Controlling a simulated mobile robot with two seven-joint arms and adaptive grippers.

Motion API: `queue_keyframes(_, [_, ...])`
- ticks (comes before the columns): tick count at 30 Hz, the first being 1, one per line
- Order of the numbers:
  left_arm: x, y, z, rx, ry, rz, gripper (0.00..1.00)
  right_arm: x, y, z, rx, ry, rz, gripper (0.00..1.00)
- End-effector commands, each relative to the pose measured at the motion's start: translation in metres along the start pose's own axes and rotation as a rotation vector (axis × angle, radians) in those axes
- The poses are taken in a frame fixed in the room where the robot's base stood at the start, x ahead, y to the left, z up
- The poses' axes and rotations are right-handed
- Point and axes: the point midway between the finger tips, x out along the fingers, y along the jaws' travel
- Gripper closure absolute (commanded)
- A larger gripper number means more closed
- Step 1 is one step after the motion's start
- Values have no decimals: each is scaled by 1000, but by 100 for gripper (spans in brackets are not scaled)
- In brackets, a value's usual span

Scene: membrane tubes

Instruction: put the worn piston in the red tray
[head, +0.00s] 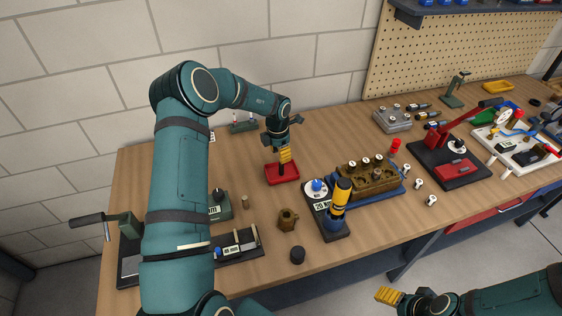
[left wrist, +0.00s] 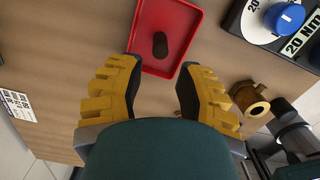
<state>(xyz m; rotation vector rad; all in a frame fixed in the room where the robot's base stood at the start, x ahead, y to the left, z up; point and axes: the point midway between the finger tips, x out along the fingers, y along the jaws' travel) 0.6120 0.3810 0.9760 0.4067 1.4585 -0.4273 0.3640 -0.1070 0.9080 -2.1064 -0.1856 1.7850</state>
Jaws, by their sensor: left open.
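The red tray (head: 283,178) lies flat on the bench in the head view. In the left wrist view the tray (left wrist: 182,14) holds a short dark brown cylinder (left wrist: 160,45), which looks like the worn piston; no other piece shows in the tray there. My left gripper (head: 284,157) is above the tray, fingers pointing down. In the left wrist view its yellow fingers (left wrist: 158,78) are spread wide with nothing between them, and the cylinder lies beyond the tips. My right gripper (head: 388,296) is low at the front, off the bench; its finger gap is unclear.
A brown block (head: 372,178) with light pistons stands right of the tray, behind a torque tester (head: 328,208) with a blue knob. A brass hex piece (head: 288,219) and a dark cylinder (head: 297,256) stand in front. Several light pistons lie at the right.

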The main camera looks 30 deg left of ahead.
Motion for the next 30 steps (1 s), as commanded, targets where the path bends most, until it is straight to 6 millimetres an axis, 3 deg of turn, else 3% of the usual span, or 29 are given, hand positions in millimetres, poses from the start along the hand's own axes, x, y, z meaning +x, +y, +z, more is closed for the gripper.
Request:
queue_keyframes(3, [-26,1,-1,-1,0,1,65,-2,0,0,0,0,0,31])
queue_keyframes(10, [-56,0,0,0,0,0,65,-3,-1,0,0,0,0,31])
queue_keyframes(30, [-62,0,0,0,1,-1,65,-3,-1,0,-1,0,0,31])
